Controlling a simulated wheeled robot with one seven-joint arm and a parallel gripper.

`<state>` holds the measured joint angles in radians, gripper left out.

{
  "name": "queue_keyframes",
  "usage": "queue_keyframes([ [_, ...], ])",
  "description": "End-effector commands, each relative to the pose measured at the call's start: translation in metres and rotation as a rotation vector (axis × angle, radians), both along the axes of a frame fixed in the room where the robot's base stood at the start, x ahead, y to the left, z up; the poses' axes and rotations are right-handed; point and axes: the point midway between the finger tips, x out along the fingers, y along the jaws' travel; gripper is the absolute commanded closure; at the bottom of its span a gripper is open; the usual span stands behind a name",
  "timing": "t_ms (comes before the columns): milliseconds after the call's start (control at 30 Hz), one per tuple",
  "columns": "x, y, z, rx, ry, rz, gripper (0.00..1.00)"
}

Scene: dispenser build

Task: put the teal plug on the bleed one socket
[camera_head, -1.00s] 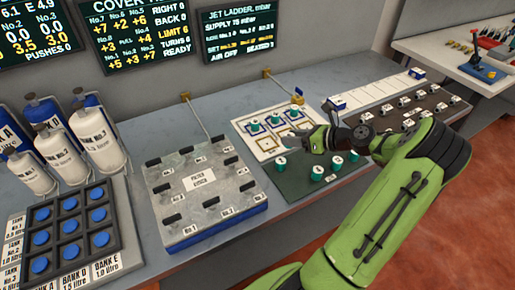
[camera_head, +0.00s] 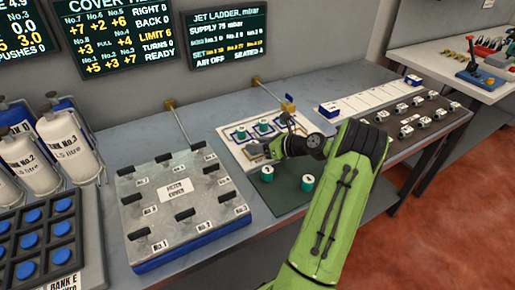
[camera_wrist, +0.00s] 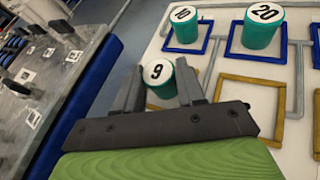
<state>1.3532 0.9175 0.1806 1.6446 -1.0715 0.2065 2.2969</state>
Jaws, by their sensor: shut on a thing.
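My gripper (camera_wrist: 160,88) is shut on a teal plug with a white top marked 9 (camera_wrist: 161,82), which shows between the two fingers in the wrist view. The held plug is over or near a tan square outline at the left side of the white board (camera_wrist: 185,65); whether it touches the board I cannot tell. An empty tan square (camera_wrist: 223,92) lies to its right. Which square is bleed one cannot be read. In the head view my gripper (camera_head: 272,150) is at the board's front part, and the held plug cannot be made out.
Teal plugs marked 10 (camera_wrist: 184,26) and 20 (camera_wrist: 260,28) stand in blue squares beyond. More teal plugs (camera_head: 307,182) stand on the dark green mat (camera_head: 285,199). The grey meter cover plate (camera_head: 180,200) lies close on the left. A brass fitting (camera_head: 288,105) is behind the board.

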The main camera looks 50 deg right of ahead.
Motion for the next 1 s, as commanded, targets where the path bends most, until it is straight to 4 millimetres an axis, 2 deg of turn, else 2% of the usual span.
queue_keyframes([
  [200, 0.0, 0.0, 0.0, 0.0, 0.001, 0.0, 0.93],
  [233, 0.0, 0.0, 0.0, -0.002, 0.002, 0.0, 0.58],
  [400, 0.0, 0.0, 0.0, -0.002, 0.002, 0.0, 0.35],
  [667, 0.0, 0.0, 0.001, -0.001, 0.001, 0.0, 0.35],
  [733, -0.006, -0.002, 0.005, 0.0, 0.003, -0.004, 0.35],
  [867, -0.032, -0.009, 0.018, 0.0, 0.002, -0.007, 0.35],
  [1000, -0.067, -0.018, 0.033, -0.001, 0.003, -0.007, 0.35],
])
